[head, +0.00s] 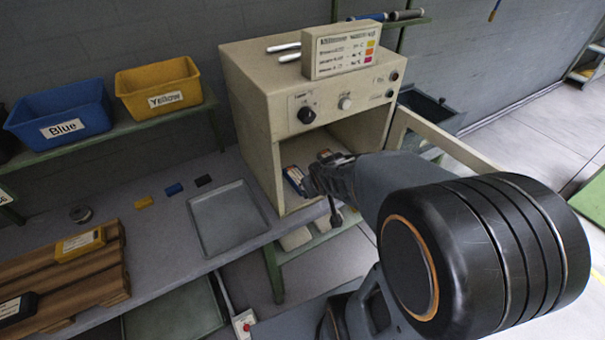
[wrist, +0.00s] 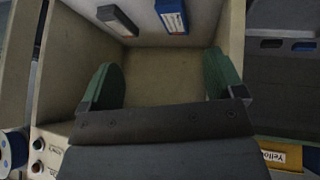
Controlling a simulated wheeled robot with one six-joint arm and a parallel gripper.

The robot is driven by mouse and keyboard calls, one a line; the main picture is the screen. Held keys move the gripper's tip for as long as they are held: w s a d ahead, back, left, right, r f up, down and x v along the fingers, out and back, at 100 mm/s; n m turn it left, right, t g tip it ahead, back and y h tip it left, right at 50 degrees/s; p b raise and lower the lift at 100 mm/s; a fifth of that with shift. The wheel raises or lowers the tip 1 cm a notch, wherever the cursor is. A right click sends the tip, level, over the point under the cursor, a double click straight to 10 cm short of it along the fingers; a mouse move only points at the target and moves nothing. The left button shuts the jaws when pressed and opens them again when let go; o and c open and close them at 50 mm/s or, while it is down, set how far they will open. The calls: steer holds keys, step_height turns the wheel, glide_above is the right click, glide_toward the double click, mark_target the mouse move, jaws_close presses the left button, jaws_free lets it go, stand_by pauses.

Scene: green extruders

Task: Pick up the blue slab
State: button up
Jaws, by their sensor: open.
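The blue slab (head: 294,179), with a white and red label, lies inside the open bay of the beige machine. It also shows at the top of the wrist view (wrist: 172,15). My gripper (head: 322,178) reaches into the bay, to the right of the slab in the head view. In the wrist view its two green fingers stand wide apart with nothing between them (wrist: 160,70). The slab lies beyond the fingertips, apart from them. A dark grey slab (wrist: 118,20) lies beside it. My arm hides part of the bay in the head view.
The beige machine (head: 247,85) has side walls close around my gripper. A grey tray (head: 228,216) and small yellow, blue and black pieces lie on the bench at left. Blue (head: 60,115) and yellow (head: 158,90) bins stand on a shelf. The bay floor between the fingers is bare.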

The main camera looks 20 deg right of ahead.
steer(key=shift+o, duration=0.2)
steer(key=w+d+f+n+t+y+p, duration=0.1)
steer(key=w+d+f+t+p, duration=0.1)
steer(key=d+f, duration=0.3)
step_height(320, 180, down, 2)
steer(key=shift+d+f+t, duration=0.15)
steer(key=shift+d+t, duration=0.1)
steer(key=shift+t, duration=0.15)
steer(key=t+y+b, duration=0.3)
steer(key=t+b, duration=0.1)
steer(key=b, duration=0.8)
glide_toward(298, 180)
steer(key=s, duration=0.1)
steer(key=s+d+f, duration=0.1)
steer(key=s, duration=0.1)
steer(key=shift+s+d+f, duration=0.15)
steer(key=shift+d+f, duration=0.1)
steer(key=shift+w+a+f+y+p, duration=0.15)
steer(key=shift+w+y+p, duration=0.15)
steer(key=shift+w, duration=0.65)
steer(key=shift+x, duration=2.95)
steer(key=c, duration=1.2)
